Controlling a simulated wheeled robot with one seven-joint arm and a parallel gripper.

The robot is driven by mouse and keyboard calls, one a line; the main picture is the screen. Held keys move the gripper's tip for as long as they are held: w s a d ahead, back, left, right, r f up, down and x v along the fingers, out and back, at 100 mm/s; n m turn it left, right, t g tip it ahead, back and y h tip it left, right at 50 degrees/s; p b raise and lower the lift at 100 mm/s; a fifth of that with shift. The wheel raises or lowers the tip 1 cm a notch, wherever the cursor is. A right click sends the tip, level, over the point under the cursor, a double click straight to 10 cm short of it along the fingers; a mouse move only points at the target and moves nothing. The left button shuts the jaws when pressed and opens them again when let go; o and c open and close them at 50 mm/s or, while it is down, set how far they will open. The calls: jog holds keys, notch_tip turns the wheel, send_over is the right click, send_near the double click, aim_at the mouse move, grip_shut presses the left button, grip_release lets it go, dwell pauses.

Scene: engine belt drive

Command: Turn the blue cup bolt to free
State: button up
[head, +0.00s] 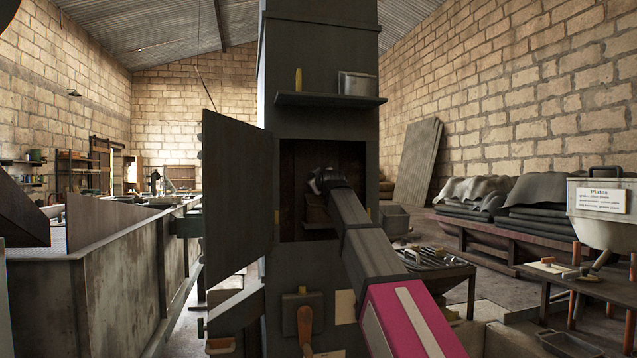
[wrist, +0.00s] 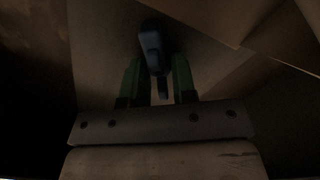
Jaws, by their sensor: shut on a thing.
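The blue cup bolt (wrist: 151,42) shows dimly in the middle of the wrist view. It has a rounded head, with a narrow part reaching down between my fingers. My gripper (wrist: 157,72) has its two green fingers on either side of it and is shut on it. In the head view my arm reaches into the dark open compartment (head: 354,160) of the tall grey column. The bolt cannot be made out there, and the fingers are hidden. How far the bolt is turned cannot be told.
An open door (head: 236,195) hangs at the compartment's left side. A shelf (head: 330,100) juts out above it. In the wrist view a pale slanted panel (wrist: 285,30) lies close at the upper right. A lever (head: 304,330) sits low on the column front.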

jog(key=n, duration=1.1)
jog(key=shift+f, duration=0.15)
dwell(0.5)
jog(key=o, duration=0.9)
jog(key=shift+s, duration=0.15)
jog(key=v, duration=1)
jog(key=shift+s, duration=0.3)
